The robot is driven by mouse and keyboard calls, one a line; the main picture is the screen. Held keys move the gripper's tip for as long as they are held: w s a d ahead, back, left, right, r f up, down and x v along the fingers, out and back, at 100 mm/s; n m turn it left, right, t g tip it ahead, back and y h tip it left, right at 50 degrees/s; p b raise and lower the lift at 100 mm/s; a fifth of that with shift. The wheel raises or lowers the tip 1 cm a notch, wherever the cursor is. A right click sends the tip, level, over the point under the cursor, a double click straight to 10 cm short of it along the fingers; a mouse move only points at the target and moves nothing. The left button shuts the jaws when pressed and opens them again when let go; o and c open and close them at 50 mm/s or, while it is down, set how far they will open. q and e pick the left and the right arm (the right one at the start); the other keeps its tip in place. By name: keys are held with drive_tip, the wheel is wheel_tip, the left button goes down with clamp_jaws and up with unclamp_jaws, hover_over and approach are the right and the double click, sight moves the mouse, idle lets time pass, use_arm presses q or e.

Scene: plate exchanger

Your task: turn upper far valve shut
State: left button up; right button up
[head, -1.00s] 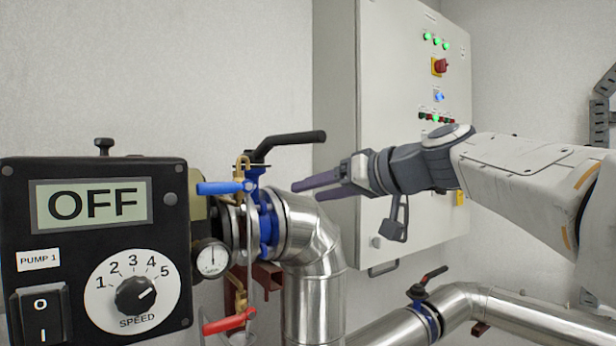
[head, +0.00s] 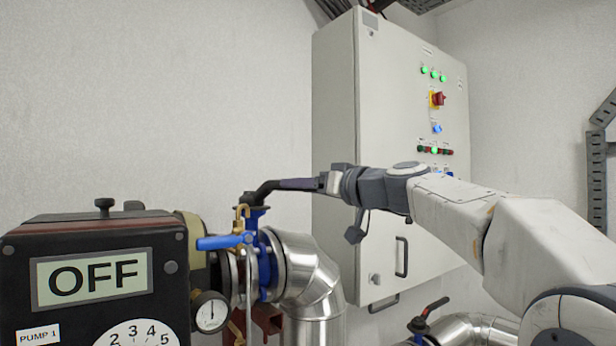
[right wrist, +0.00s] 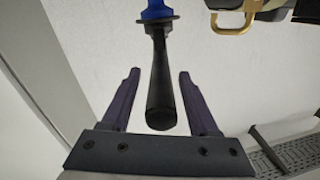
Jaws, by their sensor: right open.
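The upper valve with a blue body (head: 254,222) sits on the silver pipe, and its black lever handle (head: 257,195) points right. My right gripper (head: 279,185) comes in from the right at the handle's height. In the right wrist view the black handle (right wrist: 160,92) lies between the two open dark fingers, with a gap visible on each side. The blue valve part (right wrist: 157,10) is beyond the fingertips. In the head view the gripper hides most of the handle's outer length. My left gripper is in no view.
A small blue lever (head: 224,242) and a pressure gauge (head: 210,312) sit just left of the valve. The black pump box (head: 95,238) reading OFF stands at the left. A grey cabinet (head: 385,120) rises behind my right arm. A lower black-handled valve (head: 422,322) is at bottom right.

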drive_tip(key=shift+w+a, duration=0.1)
drive_tip(key=shift+a, duration=0.05)
clamp_jaws()
idle(1.4)
